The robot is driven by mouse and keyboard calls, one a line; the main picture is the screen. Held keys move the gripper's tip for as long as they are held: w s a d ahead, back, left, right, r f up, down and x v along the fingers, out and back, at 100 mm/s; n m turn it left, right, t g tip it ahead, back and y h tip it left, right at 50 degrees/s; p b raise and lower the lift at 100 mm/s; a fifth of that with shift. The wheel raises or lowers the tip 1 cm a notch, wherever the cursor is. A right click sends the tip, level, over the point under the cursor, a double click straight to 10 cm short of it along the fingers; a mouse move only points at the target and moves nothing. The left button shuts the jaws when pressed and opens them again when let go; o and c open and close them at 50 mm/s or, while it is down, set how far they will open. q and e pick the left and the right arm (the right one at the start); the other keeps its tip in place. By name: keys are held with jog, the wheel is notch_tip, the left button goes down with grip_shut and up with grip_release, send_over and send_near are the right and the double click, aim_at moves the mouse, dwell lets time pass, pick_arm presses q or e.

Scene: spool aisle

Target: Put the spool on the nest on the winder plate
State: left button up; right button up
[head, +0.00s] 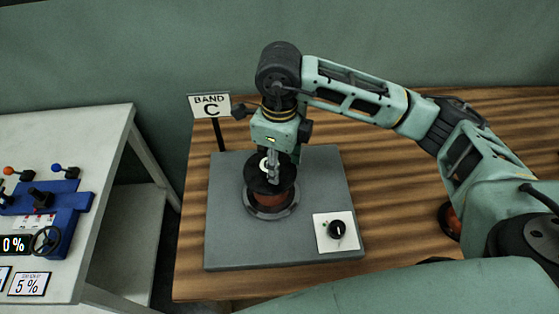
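The spool (266,198), with a black upper flange and reddish-brown winding, stands upright over the round grey nest (272,214) on the grey winder plate (230,235). It looks roughly centred on the nest, but I cannot tell whether it rests there or is just above it. My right gripper (272,180) points straight down, its grey fingers at the middle of the upper flange beside a pale hub. The fingers look close together and edge-on; whether they grip the spool is unclear. My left gripper is out of view.
The plate carries a black knob on a white panel (323,243). A "BAND C" sign (210,104) stands at the plate's back left corner. Another reddish-brown round object (449,221) is partly hidden by my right arm. A white table (95,150) with blue controls stands left, across a gap.

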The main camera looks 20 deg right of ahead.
jog(key=o, duration=0.4)
jog(key=shift+r+p, duration=0.25)
jog(key=shift+p, duration=0.05)
jog(key=shift+r+b, duration=0.3)
jog(key=shift+b, duration=0.1)
notch_tip(320, 180, up, 11)
jog(key=shift+w+r+b, duration=0.1)
jog(key=shift+b, duration=0.95)
